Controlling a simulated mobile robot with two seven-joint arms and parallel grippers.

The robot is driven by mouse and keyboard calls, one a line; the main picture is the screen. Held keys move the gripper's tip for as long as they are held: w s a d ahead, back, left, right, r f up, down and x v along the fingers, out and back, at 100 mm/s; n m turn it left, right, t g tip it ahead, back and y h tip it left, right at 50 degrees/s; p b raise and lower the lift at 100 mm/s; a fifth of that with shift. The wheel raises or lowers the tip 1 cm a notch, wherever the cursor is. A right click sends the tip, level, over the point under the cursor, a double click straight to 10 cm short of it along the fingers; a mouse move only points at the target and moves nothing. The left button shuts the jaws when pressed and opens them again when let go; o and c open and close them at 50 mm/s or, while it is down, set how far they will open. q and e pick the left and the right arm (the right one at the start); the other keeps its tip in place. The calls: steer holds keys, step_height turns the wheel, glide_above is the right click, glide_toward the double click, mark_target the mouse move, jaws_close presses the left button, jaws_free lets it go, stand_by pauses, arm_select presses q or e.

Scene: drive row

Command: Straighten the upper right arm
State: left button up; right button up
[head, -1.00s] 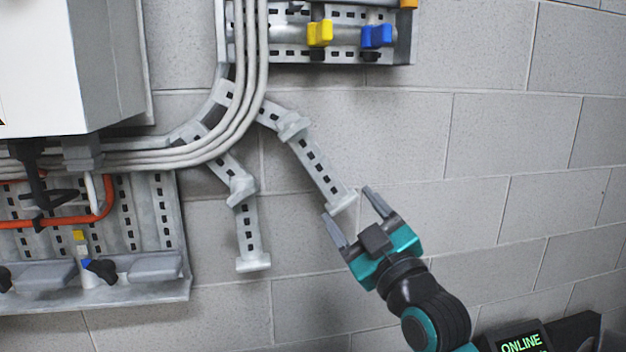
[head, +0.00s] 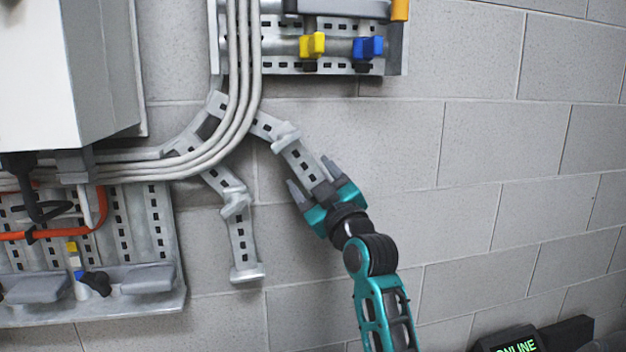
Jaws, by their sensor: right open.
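The upper right arm is a grey slotted metal bracket (head: 297,155) on the block wall. It leaves the cable bend to the right, then kinks downward at a joint (head: 285,134). My right gripper (head: 310,173) is open, with its fingers on either side of the outer segment, pointing up toward the joint. The gripper hides the segment's end, and I cannot tell whether the fingers touch it. A second, lower slotted arm (head: 241,235) hangs down to the left, also bent at a joint. My left gripper is not in view.
Thick grey cables (head: 215,140) curve up beside the brackets. A rail with a yellow valve handle (head: 312,44) and a blue one (head: 368,47) is above. A white cabinet (head: 60,70) and a slotted panel (head: 150,215) stand left. The wall at right is bare.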

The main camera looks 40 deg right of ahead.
jaws_close()
stand_by(0.8)
